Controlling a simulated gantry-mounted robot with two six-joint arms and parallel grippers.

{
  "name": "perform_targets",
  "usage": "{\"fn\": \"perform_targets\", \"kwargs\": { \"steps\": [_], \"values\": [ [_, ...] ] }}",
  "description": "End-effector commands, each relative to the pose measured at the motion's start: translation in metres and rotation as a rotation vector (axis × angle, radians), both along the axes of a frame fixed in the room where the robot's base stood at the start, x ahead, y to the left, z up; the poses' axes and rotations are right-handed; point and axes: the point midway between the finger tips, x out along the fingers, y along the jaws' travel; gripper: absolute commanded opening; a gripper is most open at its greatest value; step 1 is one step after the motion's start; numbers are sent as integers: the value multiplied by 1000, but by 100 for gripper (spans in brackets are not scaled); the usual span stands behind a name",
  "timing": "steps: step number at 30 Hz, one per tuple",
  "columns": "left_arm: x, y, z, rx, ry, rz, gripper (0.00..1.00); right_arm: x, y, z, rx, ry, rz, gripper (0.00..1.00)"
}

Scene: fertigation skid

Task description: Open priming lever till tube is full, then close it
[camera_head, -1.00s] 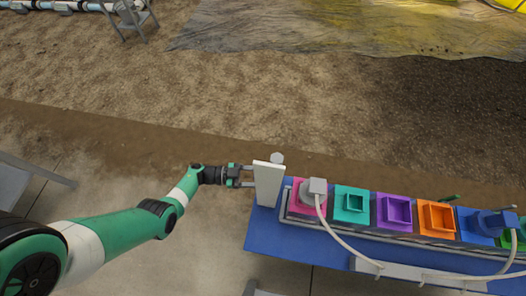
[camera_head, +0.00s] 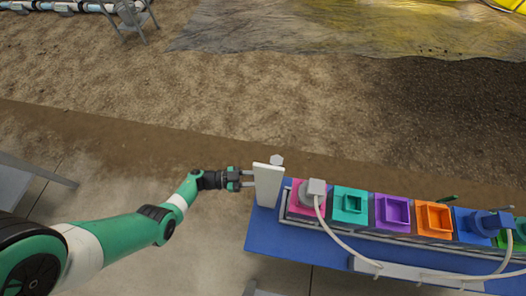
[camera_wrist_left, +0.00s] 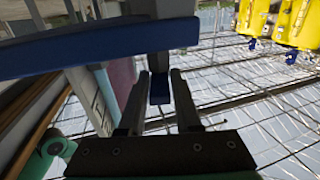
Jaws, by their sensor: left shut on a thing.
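My left gripper (camera_head: 243,179) reaches in from the left to the left side of an upright white panel (camera_head: 268,186) at the left end of the blue bench. In the left wrist view, my two dark fingers (camera_wrist_left: 166,92) are shut on a small blue piece (camera_wrist_left: 159,88), which looks like the priming lever's handle. The panel hides the lever in the head view. A pale round knob or cap (camera_head: 277,159) shows just behind the panel. The tube and its fill level cannot be made out. My right gripper is not in view.
The blue bench (camera_head: 262,229) carries a row of coloured square sockets, including a teal one (camera_head: 350,205) and an orange one (camera_head: 435,219). A grey plug (camera_head: 316,188) with a white cable (camera_head: 337,238) sits on the pink one. A blue bar (camera_wrist_left: 100,50) crosses close above my fingers.

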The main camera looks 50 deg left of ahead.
Motion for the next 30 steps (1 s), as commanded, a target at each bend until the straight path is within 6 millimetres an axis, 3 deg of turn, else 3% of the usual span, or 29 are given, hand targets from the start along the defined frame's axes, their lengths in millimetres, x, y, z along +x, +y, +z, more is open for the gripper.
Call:
{"fn": "perform_targets", "kwargs": {
  "steps": [11, 30],
  "values": [
    [-5, -10, 1, -1, 6, 268, 0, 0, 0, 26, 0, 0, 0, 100],
    [-6, -16, -1, -1, 3, 554, 0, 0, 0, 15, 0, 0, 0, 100]
  ]
}}
